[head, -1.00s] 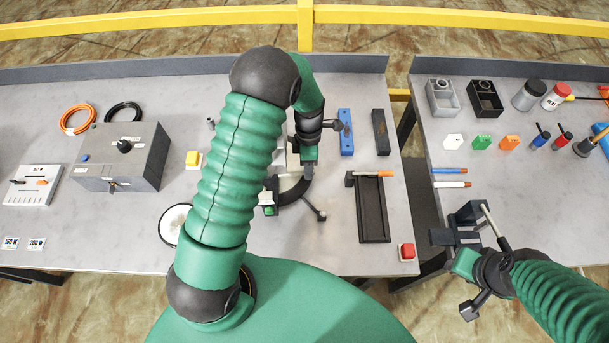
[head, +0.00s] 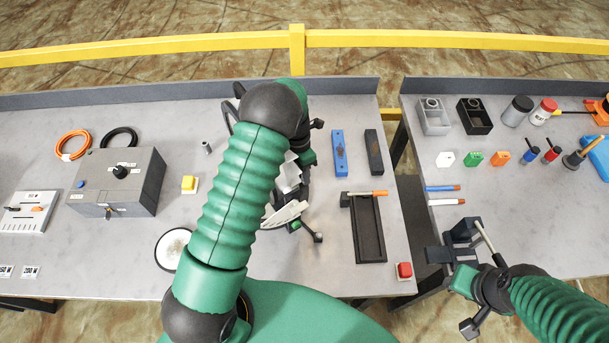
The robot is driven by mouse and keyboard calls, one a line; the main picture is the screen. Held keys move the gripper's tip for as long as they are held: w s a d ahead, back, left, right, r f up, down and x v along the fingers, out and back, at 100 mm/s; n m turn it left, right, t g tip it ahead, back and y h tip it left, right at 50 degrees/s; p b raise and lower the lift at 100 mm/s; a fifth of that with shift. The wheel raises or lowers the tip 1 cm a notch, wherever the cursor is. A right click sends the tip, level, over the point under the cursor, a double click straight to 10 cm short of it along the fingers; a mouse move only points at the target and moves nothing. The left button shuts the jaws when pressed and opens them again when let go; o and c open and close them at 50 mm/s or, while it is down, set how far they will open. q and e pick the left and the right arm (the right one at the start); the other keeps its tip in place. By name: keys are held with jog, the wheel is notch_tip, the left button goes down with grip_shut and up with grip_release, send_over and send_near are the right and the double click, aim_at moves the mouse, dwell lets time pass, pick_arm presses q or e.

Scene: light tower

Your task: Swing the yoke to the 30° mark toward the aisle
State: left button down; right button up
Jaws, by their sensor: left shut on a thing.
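The lamp fixture with the yoke stands on the left bench, largely hidden behind my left arm. A pale curved plate (head: 285,215) and a dark knob (head: 318,237) of the fixture show to the right of my arm. A dark curved piece (head: 230,115) shows left of my elbow; I cannot tell for sure if it is the yoke. My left gripper (head: 303,160) reaches down at the fixture and is shut on a part of it, likely the yoke; its fingertips are mostly hidden. My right gripper (head: 458,250) is by the right bench's front edge, away from the fixture; its jaws are unclear.
A grey control box (head: 118,182) and a yellow button (head: 189,184) stand left of the fixture. A black tray (head: 369,228), a blue bar (head: 339,152) and a red button (head: 404,270) lie right. A gap separates the benches. A yellow rail (head: 400,39) runs behind.

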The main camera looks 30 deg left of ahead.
pick_arm(q)
jog(key=shift+a, duration=0.1)
jog(key=c, duration=1.7)
grip_release()
jog(key=shift+r, duration=0.1)
jog(key=a+r, duration=0.1)
jog(key=r, duration=0.4)
jog(key=w+a+r+b, duration=0.1)
jog(key=r, duration=0.4)
jog(key=a+r, duration=0.1)
jog(key=r, duration=0.5)
jog(key=shift+w+r+b, duration=0.1)
jog(key=shift+w+b, duration=0.2)
jog(key=shift+b, duration=0.1)
